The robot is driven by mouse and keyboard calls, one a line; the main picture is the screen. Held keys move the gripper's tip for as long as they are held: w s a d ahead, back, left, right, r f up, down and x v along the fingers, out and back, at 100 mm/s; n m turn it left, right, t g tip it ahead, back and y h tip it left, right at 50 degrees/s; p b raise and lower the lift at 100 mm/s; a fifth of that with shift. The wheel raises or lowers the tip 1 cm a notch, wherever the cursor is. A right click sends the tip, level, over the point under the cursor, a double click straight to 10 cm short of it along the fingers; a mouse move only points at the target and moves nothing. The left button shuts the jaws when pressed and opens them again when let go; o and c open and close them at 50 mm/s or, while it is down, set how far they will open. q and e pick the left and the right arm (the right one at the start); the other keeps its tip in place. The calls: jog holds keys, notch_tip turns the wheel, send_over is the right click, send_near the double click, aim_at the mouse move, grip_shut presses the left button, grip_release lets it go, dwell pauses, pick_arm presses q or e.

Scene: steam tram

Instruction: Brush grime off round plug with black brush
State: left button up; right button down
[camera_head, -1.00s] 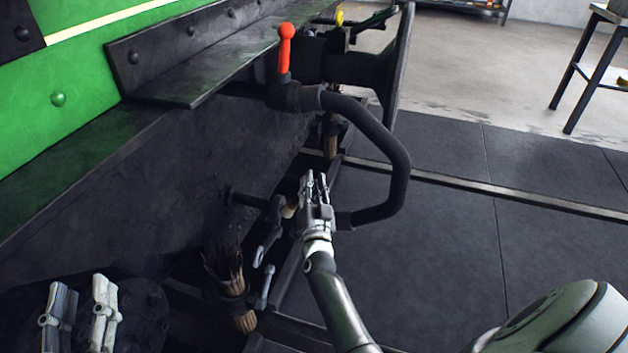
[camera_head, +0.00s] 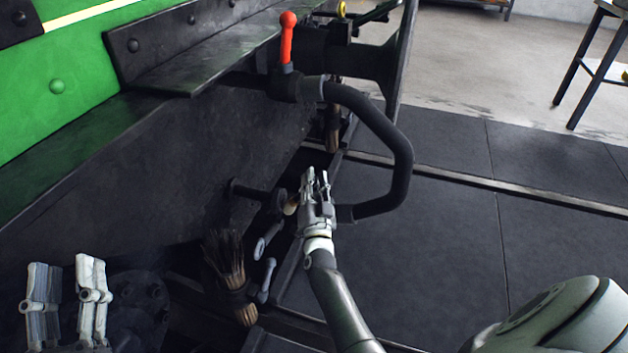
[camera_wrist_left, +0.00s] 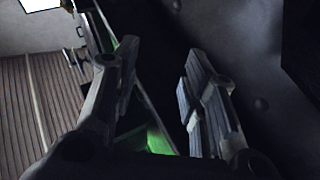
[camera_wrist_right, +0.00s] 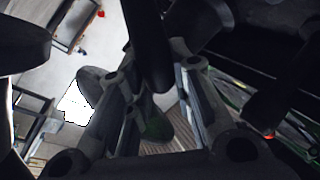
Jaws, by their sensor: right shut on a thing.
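My right gripper (camera_head: 318,180) is low beside the vehicle's dark side, where the black hose ends. In the right wrist view its fingers (camera_wrist_right: 155,85) are shut on a dark cylindrical thing (camera_wrist_right: 146,40); I cannot tell whether this is the black brush. In the head view a small tan piece (camera_head: 291,205) shows just left of those fingers. A dark round-ended fitting (camera_head: 236,188) sticks out of the side there and may be the round plug; grime on it cannot be made out. My left gripper (camera_head: 67,300) is open and empty at lower left; its spread fingers also show in the left wrist view (camera_wrist_left: 155,88).
A thick black hose (camera_head: 400,150) loops right from the red-handled valve (camera_head: 287,40). A tan-bristled bundle (camera_head: 226,262) and grey levers (camera_head: 266,280) are below left of my right gripper. Dark floor mats (camera_head: 450,250) lie clear at right; a stool (camera_head: 590,70) stands beyond.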

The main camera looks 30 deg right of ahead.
jog(key=shift+f, duration=0.15)
jog(key=shift+a+r+p, duration=0.1)
jog(key=shift+r+p, duration=0.8)
jog(key=shift+p, duration=0.2)
jog(key=shift+f+b, duration=0.35)
jog(key=shift+f, duration=0.05)
jog(key=shift+f+b, duration=0.35)
jog(key=shift+f, duration=0.15)
jog(key=shift+w+d+r, duration=0.5)
jog(key=shift+w+d, duration=0.1)
jog(key=shift+d, duration=0.15)
pick_arm(q)
jog(key=shift+a+f+g+y+p, duration=1.05)
jog(key=shift+f+g, duration=2.65)
jog(key=shift+f, duration=2.45)
pick_arm(e)
jog(key=shift+s+a+r, duration=0.4)
jog(key=shift+s+a, duration=0.15)
jog(key=shift+a, duration=0.2)
jog(key=shift+f+b, duration=0.45)
jog(key=shift+f, duration=0.45)
pick_arm(q)
notch_tip(320, 180, up, 6)
jog(key=w+d+t, duration=0.1)
jog(key=t, duration=0.2)
jog(key=shift+w+d+r+t+h+b, duration=0.2)
jog(key=shift+d+t+h+b, duration=0.1)
jog(key=shift+t+h, duration=0.1)
pick_arm(e)
jog(key=shift+d, duration=0.15)
